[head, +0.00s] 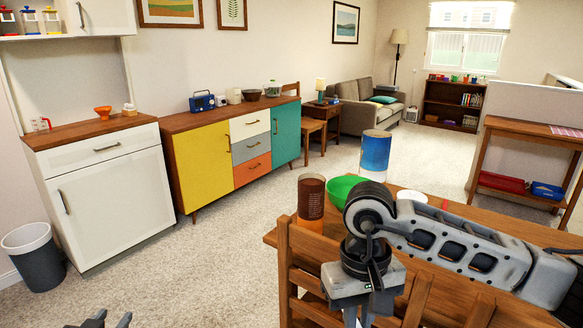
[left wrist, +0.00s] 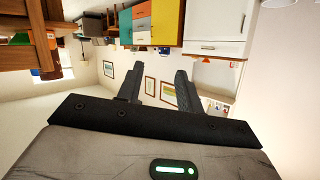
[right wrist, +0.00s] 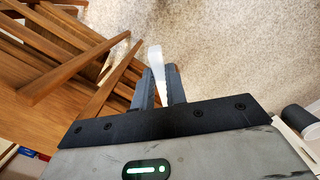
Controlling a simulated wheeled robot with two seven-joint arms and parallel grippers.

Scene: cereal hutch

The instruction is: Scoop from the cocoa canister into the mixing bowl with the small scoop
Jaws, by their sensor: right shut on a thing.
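A dark brown canister (head: 311,196) with an orange lower part, seemingly the cocoa canister, stands upright at the table's left end. A green bowl (head: 344,189), seemingly the mixing bowl, sits just right of it, partly hidden by my right arm. My right gripper (head: 358,316) is low in front of the table, by a chair back. In the right wrist view my right gripper (right wrist: 160,85) is shut on a slim white thing (right wrist: 155,58), seemingly the small scoop; its far end points outward. My left gripper (left wrist: 155,80) is open and empty; its tips show at the head view's bottom left (head: 100,321).
A blue and white container (head: 375,153) stands behind the green bowl. A white round thing (head: 411,195) is partly hidden by my right arm. A wooden chair (head: 290,265) stands at the table's near side. Carpet is clear left of it, up to the white hutch (head: 110,205).

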